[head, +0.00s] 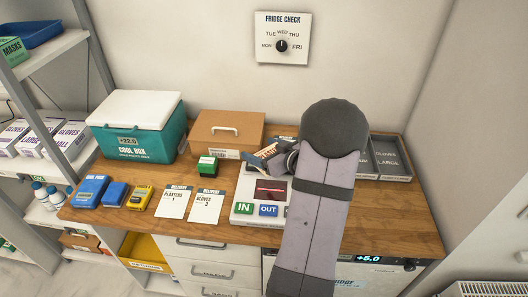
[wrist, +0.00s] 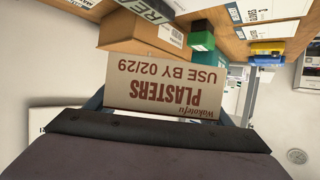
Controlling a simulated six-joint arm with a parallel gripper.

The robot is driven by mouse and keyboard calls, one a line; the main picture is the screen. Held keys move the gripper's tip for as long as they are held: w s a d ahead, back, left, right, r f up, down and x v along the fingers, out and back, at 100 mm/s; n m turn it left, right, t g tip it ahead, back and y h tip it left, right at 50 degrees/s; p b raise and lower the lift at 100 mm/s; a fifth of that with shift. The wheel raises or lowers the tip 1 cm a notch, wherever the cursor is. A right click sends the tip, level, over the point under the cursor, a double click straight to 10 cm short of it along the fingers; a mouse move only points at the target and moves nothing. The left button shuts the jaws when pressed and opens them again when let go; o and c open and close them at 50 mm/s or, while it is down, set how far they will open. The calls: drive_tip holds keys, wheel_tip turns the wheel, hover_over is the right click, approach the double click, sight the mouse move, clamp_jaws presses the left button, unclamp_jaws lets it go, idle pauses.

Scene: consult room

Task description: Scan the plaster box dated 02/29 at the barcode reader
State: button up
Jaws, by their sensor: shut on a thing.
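The plaster box (wrist: 150,82) fills the middle of the wrist view, beige with dark red print. Its face reads "PLASTERS" and "USE BY 02/29", upside down in the picture. My gripper (wrist: 158,100) is shut on it, with a finger at each side. In the head view my gripper (head: 280,159) is partly hidden behind my arm, and the box (head: 267,150) shows only in part. The barcode reader (head: 243,209) is a pale unit with a dark red window and IN and OUT buttons. The held box is above or behind the reader; the exact gap cannot be told.
Delivery cards (head: 174,203), blue packs (head: 91,190) and a yellow device (head: 140,197) lie left. Grey trays (head: 390,158) stand right.

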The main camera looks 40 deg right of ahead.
wheel_tip(320, 180, down, 8)
drive_tip(key=b, duration=0.8)
wheel_tip(320, 180, up, 9)
drive_tip(key=p, duration=0.9)
